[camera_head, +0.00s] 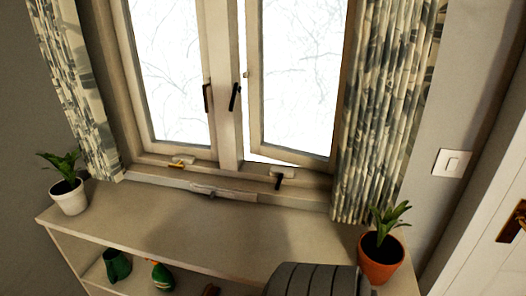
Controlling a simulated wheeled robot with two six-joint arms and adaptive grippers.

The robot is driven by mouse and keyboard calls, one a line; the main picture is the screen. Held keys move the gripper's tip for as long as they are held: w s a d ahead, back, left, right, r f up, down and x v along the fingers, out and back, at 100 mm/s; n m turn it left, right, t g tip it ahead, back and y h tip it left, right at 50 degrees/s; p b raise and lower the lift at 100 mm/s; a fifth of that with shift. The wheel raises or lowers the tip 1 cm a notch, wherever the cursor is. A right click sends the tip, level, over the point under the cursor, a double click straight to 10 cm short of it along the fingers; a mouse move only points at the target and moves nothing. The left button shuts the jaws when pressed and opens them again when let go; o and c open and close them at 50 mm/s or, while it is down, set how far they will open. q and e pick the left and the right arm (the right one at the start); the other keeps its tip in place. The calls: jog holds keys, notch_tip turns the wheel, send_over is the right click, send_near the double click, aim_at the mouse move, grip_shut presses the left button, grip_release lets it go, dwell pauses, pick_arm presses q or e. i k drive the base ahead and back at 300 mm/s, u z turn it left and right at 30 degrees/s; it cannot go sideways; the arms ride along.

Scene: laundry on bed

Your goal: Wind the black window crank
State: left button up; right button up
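The black window crank (278,182) hangs from a pale mount (284,171) on the frame at the foot of the right window sash (298,156). That sash stands slightly ajar, with a bright gap along its lower edge. A second crank (177,165), with a yellowish handle, sits on a similar mount below the left sash (182,148), which looks shut.
A shelf unit (165,225) runs below the window. A white-potted plant (69,197) stands at its left and a terracotta-potted plant (381,258) at its right. A dark grey ribbed object (312,281) is at bottom. Patterned curtains (385,110) flank the window.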

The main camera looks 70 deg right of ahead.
aim_at(281, 178)
jog(key=i, duration=1.45)
jog(key=z, duration=2)
